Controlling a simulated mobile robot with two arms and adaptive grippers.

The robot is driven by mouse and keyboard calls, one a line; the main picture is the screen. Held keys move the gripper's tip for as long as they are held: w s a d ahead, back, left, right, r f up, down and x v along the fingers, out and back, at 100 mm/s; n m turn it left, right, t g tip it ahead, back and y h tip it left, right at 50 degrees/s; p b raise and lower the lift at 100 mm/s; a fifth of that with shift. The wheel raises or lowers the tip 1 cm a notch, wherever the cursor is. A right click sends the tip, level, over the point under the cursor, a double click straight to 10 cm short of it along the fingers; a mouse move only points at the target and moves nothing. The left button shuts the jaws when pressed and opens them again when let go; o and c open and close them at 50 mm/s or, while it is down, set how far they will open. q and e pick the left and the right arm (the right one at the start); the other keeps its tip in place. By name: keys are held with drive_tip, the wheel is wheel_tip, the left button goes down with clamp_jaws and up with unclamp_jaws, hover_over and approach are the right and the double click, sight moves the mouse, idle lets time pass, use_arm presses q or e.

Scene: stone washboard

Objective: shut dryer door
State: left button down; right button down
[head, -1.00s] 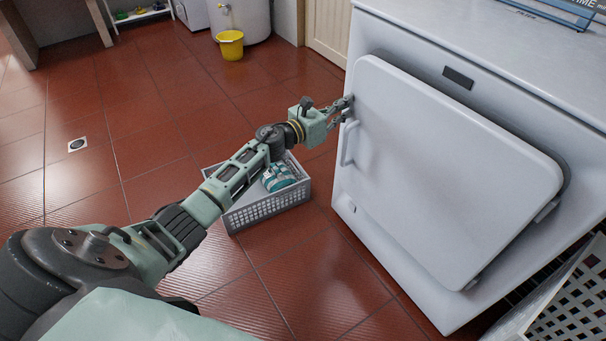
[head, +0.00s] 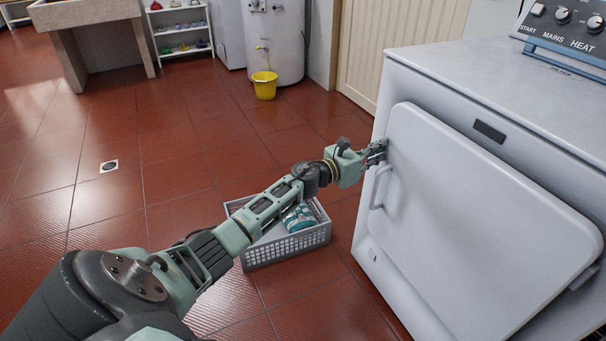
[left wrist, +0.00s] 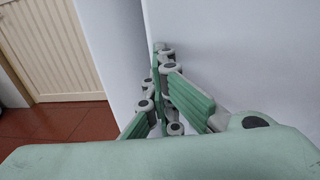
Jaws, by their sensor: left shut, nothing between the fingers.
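The white dryer (head: 440,85) stands at the right in the head view. Its white door (head: 470,215) covers the front, hinged on the right, and looks flush or almost flush with the body; I cannot tell whether it is latched. The door's handle (head: 379,187) is on its left edge. My left gripper (head: 382,147) is shut and empty at the upper left edge of the door, just above the handle. In the left wrist view the fingers (left wrist: 160,95) are close to the white surface; contact is unclear. My right gripper is not in view.
A grey basket (head: 290,245) with folded cloths stands on the red tiled floor below my left arm. A yellow bucket (head: 264,86) stands before a white tank (head: 275,40) at the back.

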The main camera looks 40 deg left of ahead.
use_arm(q)
drive_tip(key=v, duration=1.2)
